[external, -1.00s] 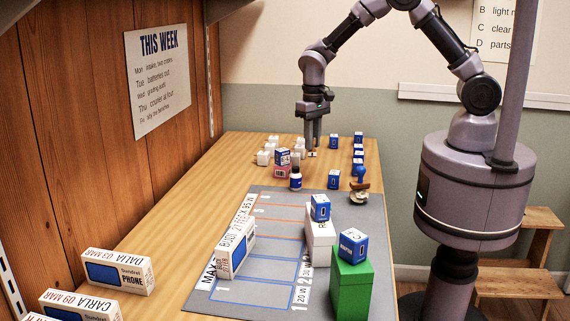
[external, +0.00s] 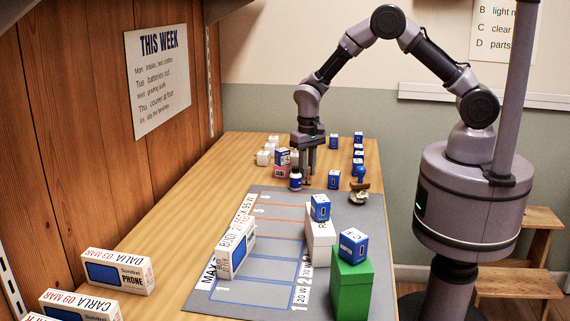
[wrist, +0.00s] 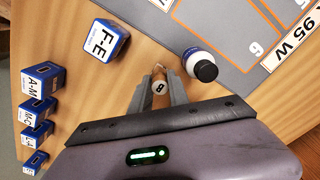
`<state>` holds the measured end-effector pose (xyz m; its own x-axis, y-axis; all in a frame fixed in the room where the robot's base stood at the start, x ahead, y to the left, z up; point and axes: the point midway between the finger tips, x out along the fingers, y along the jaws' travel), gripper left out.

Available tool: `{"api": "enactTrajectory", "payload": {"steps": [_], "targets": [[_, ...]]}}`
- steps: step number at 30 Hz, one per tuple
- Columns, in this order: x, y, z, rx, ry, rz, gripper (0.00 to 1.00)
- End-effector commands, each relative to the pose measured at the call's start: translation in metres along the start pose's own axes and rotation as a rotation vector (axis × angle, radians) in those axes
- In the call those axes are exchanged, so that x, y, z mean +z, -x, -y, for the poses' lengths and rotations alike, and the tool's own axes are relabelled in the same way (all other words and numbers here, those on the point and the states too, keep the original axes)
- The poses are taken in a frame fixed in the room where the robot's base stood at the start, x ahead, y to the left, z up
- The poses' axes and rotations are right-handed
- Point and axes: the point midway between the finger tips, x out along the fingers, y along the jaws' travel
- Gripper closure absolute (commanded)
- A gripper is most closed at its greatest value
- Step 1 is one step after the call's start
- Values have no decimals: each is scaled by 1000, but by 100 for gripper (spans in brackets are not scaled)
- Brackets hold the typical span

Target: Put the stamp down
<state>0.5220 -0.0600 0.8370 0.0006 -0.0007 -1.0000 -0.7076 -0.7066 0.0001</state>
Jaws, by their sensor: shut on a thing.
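My gripper (external: 307,184) is low over the wooden table, just beyond the grey mat's far edge. In the wrist view my gripper (wrist: 159,89) is shut on the stamp (wrist: 159,88), a small tan piece with an 8 on its top end. The fingers stand on either side of it. In the external view the fingers hide most of the stamp. I cannot tell whether its lower end touches the table.
A black-capped bottle (wrist: 201,68) stands close to my gripper, left of it in the external view (external: 295,180). A blue F-E box (wrist: 106,40) stands on its other side. More blue boxes (wrist: 40,80) line the table's edge. The grey mat (external: 270,293) lies in front.

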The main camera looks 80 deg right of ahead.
Motion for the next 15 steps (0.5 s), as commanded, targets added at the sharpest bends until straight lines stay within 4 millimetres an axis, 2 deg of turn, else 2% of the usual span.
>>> {"api": "enactTrajectory", "payload": {"steps": [2,3,6,15], "targets": [[0,-4,0,0,0,0,100],[0,-3,0,0,0,0,75],[0,-3,0,0,0,0,57],[0,0,0,0,0,0,57]]}}
